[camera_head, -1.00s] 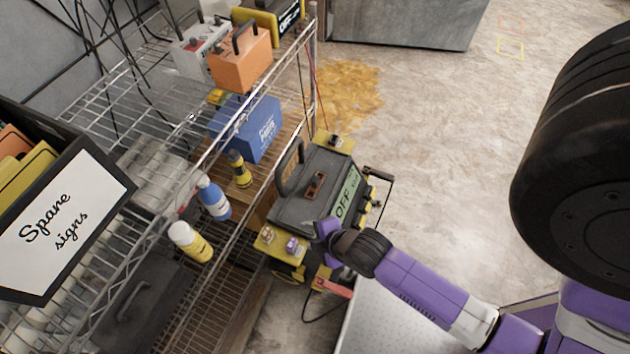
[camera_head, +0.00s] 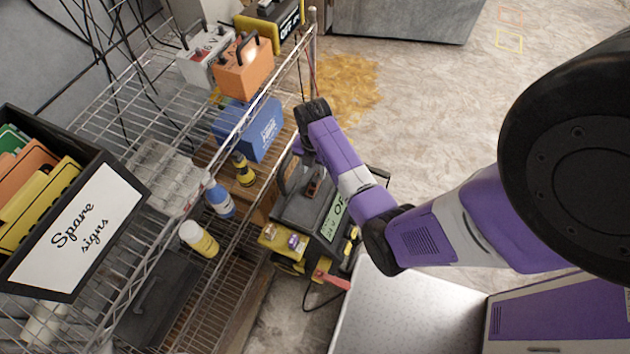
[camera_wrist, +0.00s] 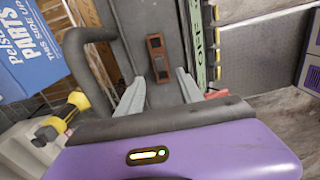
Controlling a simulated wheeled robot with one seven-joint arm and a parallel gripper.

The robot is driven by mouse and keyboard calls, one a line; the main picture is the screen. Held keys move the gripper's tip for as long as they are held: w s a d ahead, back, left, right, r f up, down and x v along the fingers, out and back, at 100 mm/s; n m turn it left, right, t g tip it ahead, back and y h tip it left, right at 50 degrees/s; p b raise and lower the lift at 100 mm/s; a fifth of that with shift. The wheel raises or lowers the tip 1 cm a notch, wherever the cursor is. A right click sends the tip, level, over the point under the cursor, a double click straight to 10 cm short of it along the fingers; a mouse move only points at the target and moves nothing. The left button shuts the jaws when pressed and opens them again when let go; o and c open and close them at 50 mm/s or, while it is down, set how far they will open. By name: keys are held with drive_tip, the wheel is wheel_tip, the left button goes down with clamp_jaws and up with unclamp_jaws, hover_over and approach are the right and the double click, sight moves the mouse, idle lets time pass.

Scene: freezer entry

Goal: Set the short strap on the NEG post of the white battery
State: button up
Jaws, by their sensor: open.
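A short copper-brown strap (camera_head: 314,184) with a dark hole near each end lies flat on top of the dark grey box marked OFF (camera_head: 296,207). In the wrist view the strap (camera_wrist: 157,58) lies ahead of my gripper (camera_wrist: 160,88), roughly centred between its fingers. My gripper (camera_head: 305,156) is open and empty above the box, and my arm partly hides it in the head view. The white battery (camera_head: 206,57) with a handle and red marking stands on the shelf at the upper left. I cannot read which of its posts is NEG.
An orange battery (camera_head: 243,68) stands close beside the white one. The grey box's upright handle (camera_wrist: 88,58) is left of my gripper. Open floor lies to the right.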

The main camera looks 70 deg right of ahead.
sight(315, 179)
drive_tip(key=shift+d+f, duration=0.2)
drive_tip(key=shift+f, duration=1.6)
drive_tip(key=shift+d+f, duration=0.2)
drive_tip(key=shift+f, duration=1.6)
clamp_jaws()
